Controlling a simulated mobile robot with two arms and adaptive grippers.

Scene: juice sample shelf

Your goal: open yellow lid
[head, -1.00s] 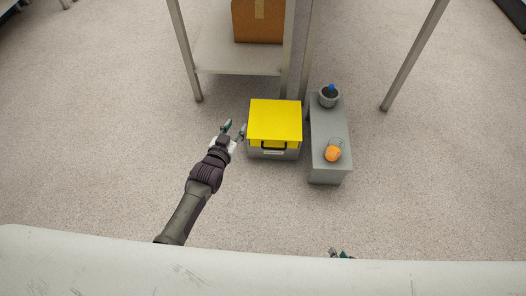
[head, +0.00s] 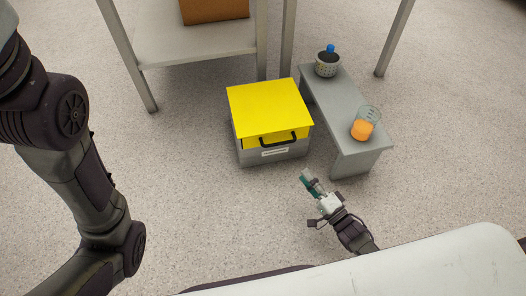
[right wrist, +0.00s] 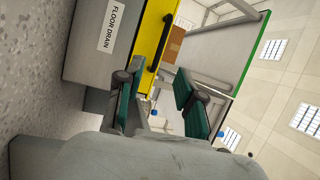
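The yellow lid (head: 268,103) lies flat and closed on a grey box (head: 243,150) on the floor. A black handle (head: 278,139) is on its front edge. In the right wrist view, the yellow lid (right wrist: 147,52), its black handle (right wrist: 157,45) and the box (right wrist: 92,62), labelled "FLOOR DRAIN", appear sideways. My right gripper (head: 306,181) is in front of the box, to the right, apart from the handle. Its green-padded fingers (right wrist: 158,103) are spread with nothing between them. My left arm (head: 85,180) fills the left side; its gripper is out of view.
A low grey bench (head: 335,108) stands close to the right of the box. It holds a pot (head: 327,68) with a blue-topped item and a clear cup with orange contents (head: 362,130). A shelf (head: 195,42) with a cardboard box (head: 215,10) stands behind. Floor left of the box is clear.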

